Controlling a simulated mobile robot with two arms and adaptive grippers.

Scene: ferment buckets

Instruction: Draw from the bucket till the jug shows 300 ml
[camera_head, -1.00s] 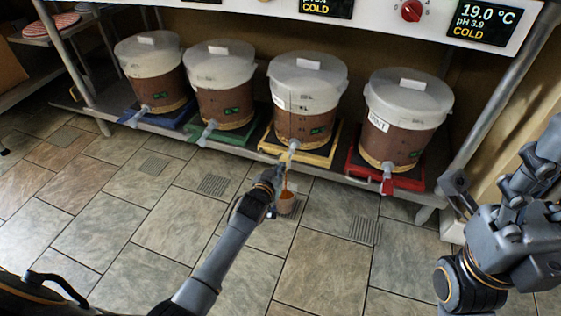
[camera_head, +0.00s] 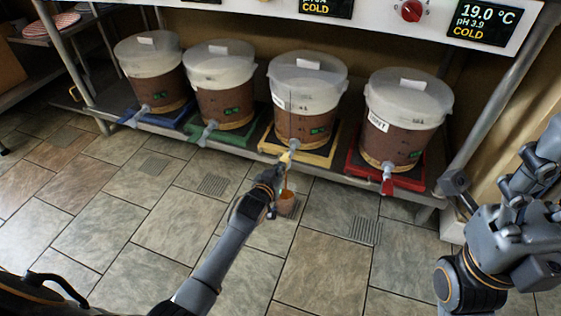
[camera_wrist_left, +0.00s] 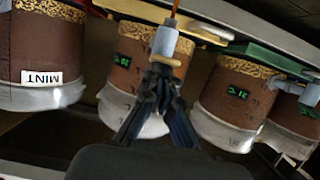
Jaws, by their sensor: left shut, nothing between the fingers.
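The bucket on the yellow tray (camera_head: 303,108) holds brown liquid under a pale translucent lid. Its tap (camera_head: 286,157) is at the lower front and shows upside down in the left wrist view (camera_wrist_left: 165,42). A thin orange-brown stream runs from the tap into the small jug (camera_head: 286,206) below, which has orange-brown liquid in it. The jug's marks are too small to read. My left gripper (camera_head: 277,172) is shut and empty at the tap; its fingertips (camera_wrist_left: 162,72) are close to the tap body. My right gripper (camera_head: 537,165) is at the right, away from the buckets.
Other buckets stand on blue (camera_head: 125,115), green (camera_head: 189,129) and red (camera_head: 354,168) trays along the low shelf. The red-tray bucket (camera_head: 402,125) has a label reading MINT in the wrist view. A shelf post (camera_head: 483,125) is at the right. The tiled floor in front is clear.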

